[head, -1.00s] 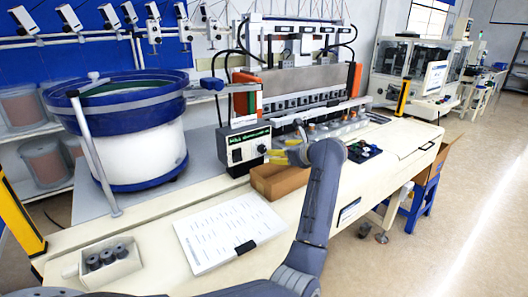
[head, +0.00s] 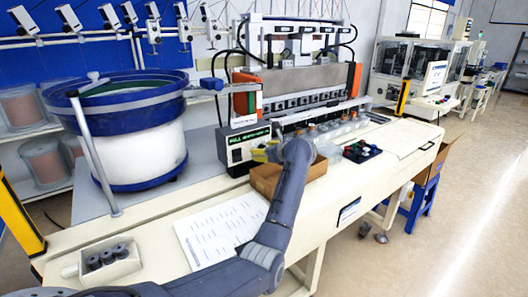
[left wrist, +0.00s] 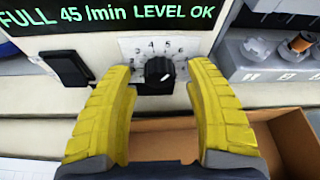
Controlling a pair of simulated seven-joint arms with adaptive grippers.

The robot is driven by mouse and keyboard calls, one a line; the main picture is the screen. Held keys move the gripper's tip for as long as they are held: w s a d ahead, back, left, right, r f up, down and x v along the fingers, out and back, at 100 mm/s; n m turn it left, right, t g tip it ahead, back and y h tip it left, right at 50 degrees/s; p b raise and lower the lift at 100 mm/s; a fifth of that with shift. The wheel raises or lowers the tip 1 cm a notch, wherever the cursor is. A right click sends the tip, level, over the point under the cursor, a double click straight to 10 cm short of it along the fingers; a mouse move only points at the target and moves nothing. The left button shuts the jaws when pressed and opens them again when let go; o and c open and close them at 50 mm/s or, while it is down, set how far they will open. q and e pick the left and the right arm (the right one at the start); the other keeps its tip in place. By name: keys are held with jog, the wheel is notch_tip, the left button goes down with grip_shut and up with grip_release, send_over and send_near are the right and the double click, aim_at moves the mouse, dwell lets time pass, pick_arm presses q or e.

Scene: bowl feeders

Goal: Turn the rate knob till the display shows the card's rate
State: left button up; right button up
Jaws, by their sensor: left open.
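The control box (head: 233,154) stands beside the bowl feeder. Its green display (left wrist: 110,15) reads "FULL 45 /min LEVEL OK" in the left wrist view. The black rate knob (left wrist: 157,73) sits below it on a numbered scale, with a white mark at its lower right. My left gripper's yellow fingers (left wrist: 162,80) are open, one on each side of the knob with gaps visible. In the head view the left gripper (head: 266,153) hides the knob. A white printed sheet (head: 212,232) lies on the bench; its text is too small to read. My right gripper is not in view.
An open cardboard box (head: 318,170) stands below and right of the knob, under the gripper. A dark switch (left wrist: 65,68) is left of the knob. The bowl feeder (head: 130,130) stands left. A tray of dark cylinders (head: 110,263) sits at the front left.

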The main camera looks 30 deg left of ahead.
pick_arm(q)
jog(key=shift+o, duration=0.3)
grip_shut()
dwell(0.3)
